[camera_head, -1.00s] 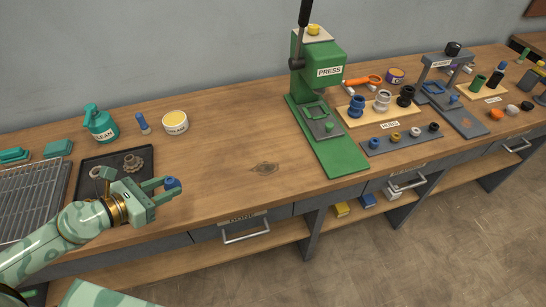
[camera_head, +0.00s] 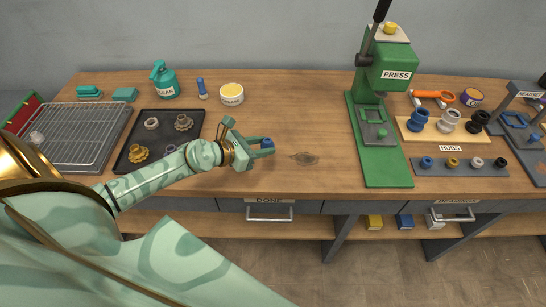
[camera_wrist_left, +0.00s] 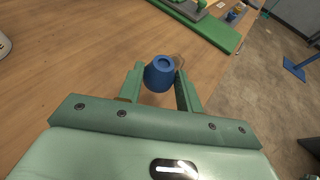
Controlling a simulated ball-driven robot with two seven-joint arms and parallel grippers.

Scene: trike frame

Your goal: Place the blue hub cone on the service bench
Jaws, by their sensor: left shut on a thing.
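The small blue hub cone (camera_head: 267,143) is between the fingertips of my left gripper (camera_head: 264,146), which is shut on it. In the left wrist view the cone (camera_wrist_left: 161,72) shows its round top hole, with one green finger of the gripper (camera_wrist_left: 161,87) on each side. The service bench (camera_head: 310,177) has a brown wood top. The gripper and cone are over its bare middle stretch, near the front edge; whether the cone touches the wood is hard to tell. My right gripper is not in view.
Left of the gripper lies a dark tray (camera_head: 135,127) with metal gears and rings, then a wire rack (camera_head: 75,150). A green press (camera_head: 385,120) stands to the right, beside the hub rack (camera_head: 490,167). Bare wood lies between gripper and press.

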